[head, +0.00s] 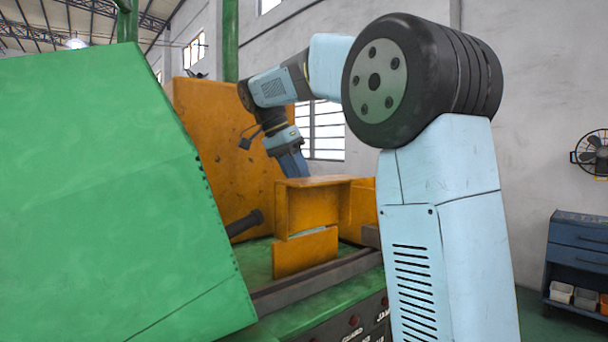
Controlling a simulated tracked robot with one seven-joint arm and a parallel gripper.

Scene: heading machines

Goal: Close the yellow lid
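A large yellow-orange panel (225,130), which looks like the yellow lid, stands raised and steeply tilted behind the green machine housing. A yellow-orange box-like part (312,208) with a recessed front sits on the machine bed, in front of and to the right of the panel. My arm reaches over from the right and bends down. My gripper (293,163) points down in front of the panel's right edge as seen here, just above and behind the box-like part. Its fingertips are hidden or too small to make out. I cannot tell whether it touches anything.
The green housing (110,190) fills the left side. A dark rod (244,223) sticks out beside it. A dark rail (315,282) runs along the green bed. A blue cabinet (580,255) and a wall fan (594,152) are far right.

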